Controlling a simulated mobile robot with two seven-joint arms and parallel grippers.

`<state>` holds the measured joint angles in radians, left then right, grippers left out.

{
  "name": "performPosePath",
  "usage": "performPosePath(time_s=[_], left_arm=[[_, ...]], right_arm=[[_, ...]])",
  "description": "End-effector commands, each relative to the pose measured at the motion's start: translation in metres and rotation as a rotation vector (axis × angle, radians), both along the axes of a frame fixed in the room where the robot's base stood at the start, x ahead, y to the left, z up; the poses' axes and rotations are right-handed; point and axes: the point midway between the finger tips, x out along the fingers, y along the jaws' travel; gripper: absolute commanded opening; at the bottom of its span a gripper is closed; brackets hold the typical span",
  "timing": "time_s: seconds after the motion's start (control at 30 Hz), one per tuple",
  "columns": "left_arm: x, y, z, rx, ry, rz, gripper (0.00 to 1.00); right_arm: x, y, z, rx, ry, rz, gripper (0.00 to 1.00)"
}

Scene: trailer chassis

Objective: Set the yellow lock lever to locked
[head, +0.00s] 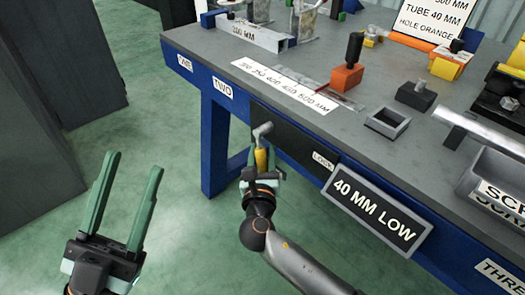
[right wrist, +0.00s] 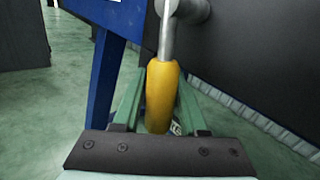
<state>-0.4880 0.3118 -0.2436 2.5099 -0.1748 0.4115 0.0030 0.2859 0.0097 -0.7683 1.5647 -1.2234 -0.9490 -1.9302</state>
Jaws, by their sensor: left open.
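The yellow lock lever (head: 261,159) has a yellow grip on a grey metal arm and pivot (head: 262,131). It hangs down from the dark front panel of the blue-framed bench, left of the "LOCK" label (head: 323,161). My right gripper (head: 262,166) is at the lever from below, with one green finger on each side of the yellow grip, closed in on it. In the right wrist view the yellow grip (right wrist: 162,95) stands between the fingers, and the grey arm rises above it. My left gripper (head: 128,168) is open and empty over the floor, well left of the lever.
A "40 MM LOW" sign (head: 376,214) sticks out from the bench front, right of the lever. The bench leg (head: 216,147) stands to the lever's left. Blocks and fixtures crowd the grey benchtop (head: 245,56). Green floor is clear around my left gripper.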

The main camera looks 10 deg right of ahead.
Motion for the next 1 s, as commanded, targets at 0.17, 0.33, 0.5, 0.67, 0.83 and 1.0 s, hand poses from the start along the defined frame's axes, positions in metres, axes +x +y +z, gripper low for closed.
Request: performPosePath(time_s=[0.17,0.33,0.5,0.67,0.83,1.0], left_arm=[[-0.0002,0.0000,0.0003,0.000,-0.001,0.000,0.50],[-0.0002,0.0000,0.0003,0.000,-0.002,0.000,0.50],[-0.0002,0.0001,0.0004,-0.001,-0.002,0.001,0.50],[0.0000,0.0004,0.0007,-0.004,-0.002,0.002,0.50],[0.0002,0.0010,0.0011,-0.007,-0.003,0.004,0.50],[0.0004,0.0010,0.0012,-0.007,-0.002,0.005,0.50]], right_arm=[[0.0001,-0.0001,-0.0001,0.000,0.000,0.000,0.20],[0.0002,-0.0001,-0.0001,0.000,0.000,0.000,0.01],[0.0002,-0.0002,-0.0001,0.000,0.000,0.000,0.00],[0.0003,-0.0002,0.0000,0.000,0.000,0.000,0.00],[0.0004,-0.0004,0.0000,0.000,0.000,0.000,0.00],[0.0004,-0.0005,0.0001,0.000,0.000,0.000,0.00]])
